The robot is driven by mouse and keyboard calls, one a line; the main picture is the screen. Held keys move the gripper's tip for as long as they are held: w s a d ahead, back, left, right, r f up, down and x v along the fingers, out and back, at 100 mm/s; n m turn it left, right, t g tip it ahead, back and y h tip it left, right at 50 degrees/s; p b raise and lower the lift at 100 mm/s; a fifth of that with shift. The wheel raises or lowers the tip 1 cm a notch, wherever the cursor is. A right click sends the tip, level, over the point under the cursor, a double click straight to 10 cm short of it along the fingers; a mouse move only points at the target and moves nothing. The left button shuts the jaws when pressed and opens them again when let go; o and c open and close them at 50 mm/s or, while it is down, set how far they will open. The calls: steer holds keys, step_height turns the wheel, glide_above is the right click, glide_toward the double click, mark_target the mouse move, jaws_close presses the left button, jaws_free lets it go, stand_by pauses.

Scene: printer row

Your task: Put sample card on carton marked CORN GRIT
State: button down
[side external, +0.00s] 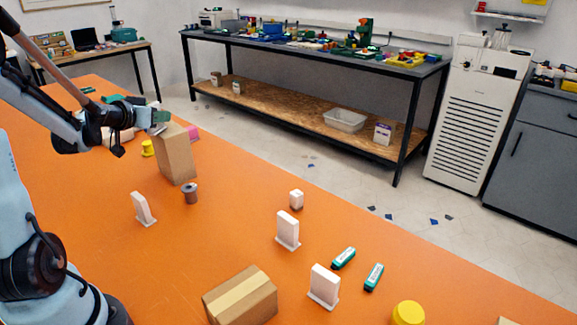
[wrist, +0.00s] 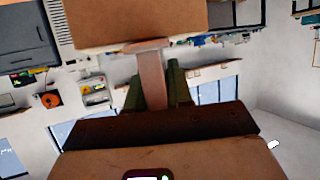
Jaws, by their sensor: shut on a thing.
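My gripper (side external: 157,120) is over the top of a tall brown carton (side external: 175,157) on the orange table in the side external view. In the wrist view its green fingers (wrist: 153,92) are shut on a thin pale piece (wrist: 151,75) with a wider far end, which looks like the sample card seen edge-on. A brown carton face (wrist: 130,22) is just beyond that end; I cannot tell whether they touch. No CORN GRIT lettering can be read. A second brown carton (side external: 240,297) lies at the front.
Several white upright stands, such as one near the middle (side external: 288,230), share the table with a spool (side external: 190,194), green-labelled sticks (side external: 373,277) and a yellow lid (side external: 408,313). Yellow (side external: 147,148) and pink (side external: 193,133) things stand close to the tall carton.

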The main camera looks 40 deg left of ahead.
steer(key=shift+f, duration=0.1)
steer(key=c, duration=1)
jaws_free()
steer(key=shift+s+d+r, duration=0.1)
steer(key=shift+s+r, duration=0.1)
steer(key=v, duration=0.7)
steer(key=w+d+f+m+g+h, duration=0.1)
steer(key=w+d+h, duration=0.1)
steer(key=d, duration=0.7)
steer(key=w+d+f+m+g+h, duration=0.1)
steer(key=w+d+m+g+h, duration=0.15)
steer(key=d, duration=0.65)
steer(key=shift+s+d+f+m+g+h, duration=0.2)
steer(key=shift+s+d+f+g, duration=0.5)
steer(key=shift+d, duration=1.6)
steer(key=shift+s+d+f+m+h, duration=0.2)
steer(key=shift+s+d, duration=1)
steer(key=shift+d, duration=1.15)
steer(key=shift+s+d+f+m+g+h, duration=0.15)
steer(key=shift+s+d+f+g, duration=0.55)
steer(key=shift+d, duration=1.6)
